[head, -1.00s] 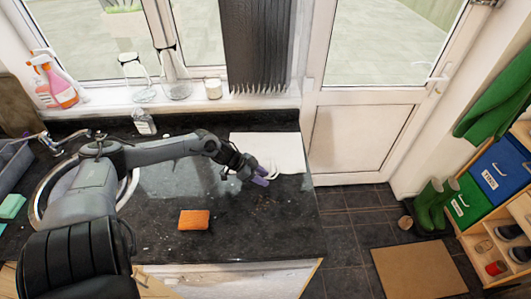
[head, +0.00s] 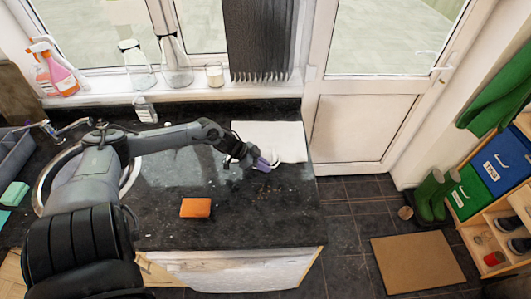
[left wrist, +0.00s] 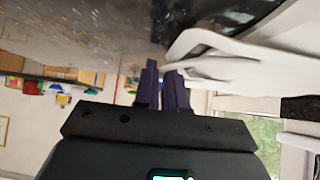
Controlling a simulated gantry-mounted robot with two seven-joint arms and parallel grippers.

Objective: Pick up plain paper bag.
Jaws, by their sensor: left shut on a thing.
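The plain paper bag (head: 283,140) is white and lies flat at the back right of the dark granite worktop. My left gripper (head: 264,164) is at the bag's near edge, low over the worktop. In the left wrist view, the purple fingers (left wrist: 164,72) are close together, and a white looped strip of the bag (left wrist: 235,62) runs to their tips. The left gripper is shut on the bag. The fingers hide the exact point of grip. My right gripper is in neither current view.
An orange sponge (head: 196,207) lies on the worktop in front. A small bottle (head: 145,110) stands behind my left arm. Glass flasks (head: 174,68), a candle (head: 215,76) and spray bottles (head: 60,72) line the windowsill. The worktop right of the sponge is clear.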

